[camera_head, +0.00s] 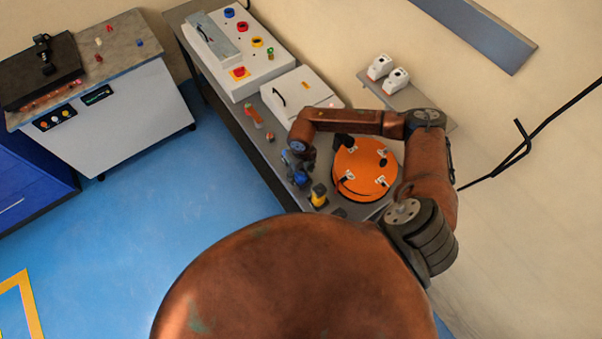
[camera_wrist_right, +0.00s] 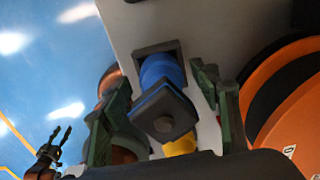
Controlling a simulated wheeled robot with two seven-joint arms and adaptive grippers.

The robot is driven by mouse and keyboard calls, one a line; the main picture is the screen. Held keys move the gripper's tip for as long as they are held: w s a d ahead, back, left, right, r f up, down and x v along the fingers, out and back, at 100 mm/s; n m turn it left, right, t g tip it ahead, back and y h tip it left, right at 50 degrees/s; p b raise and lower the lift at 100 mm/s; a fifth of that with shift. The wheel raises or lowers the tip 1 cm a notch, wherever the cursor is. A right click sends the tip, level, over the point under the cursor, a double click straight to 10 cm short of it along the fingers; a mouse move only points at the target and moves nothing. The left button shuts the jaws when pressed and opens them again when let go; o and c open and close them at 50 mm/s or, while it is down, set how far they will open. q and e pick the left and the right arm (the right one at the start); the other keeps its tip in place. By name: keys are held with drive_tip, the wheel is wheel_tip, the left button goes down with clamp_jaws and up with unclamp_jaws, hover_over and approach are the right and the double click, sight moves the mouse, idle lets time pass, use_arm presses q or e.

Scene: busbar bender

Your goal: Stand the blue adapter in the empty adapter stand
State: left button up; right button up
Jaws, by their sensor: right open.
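The blue adapter (camera_head: 301,179) is on the grey bench, below the end of my right arm in the head view. In the right wrist view the blue adapter (camera_wrist_right: 160,72) shows a round blue body and a dark square end. A dark square frame lies against its far end; I cannot tell whether this is a stand. My right gripper (camera_wrist_right: 165,108) is open, its green fingers on either side of the adapter with gaps visible. My left gripper (camera_wrist_right: 59,136) shows small in the right wrist view, open and empty over the blue floor. I cannot make out the empty adapter stand for certain.
A yellow piece (camera_head: 319,195) stands close to the blue adapter. An orange disc (camera_head: 366,160) with several clamps lies to the right, under my arm. A white box (camera_head: 300,92) and a control panel (camera_head: 235,60) are farther back. Blue floor is open to the left.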

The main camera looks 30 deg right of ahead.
use_arm(q)
drive_tip(key=shift+a, duration=0.1)
use_arm(e)
drive_tip(key=shift+s+a+f, duration=0.15)
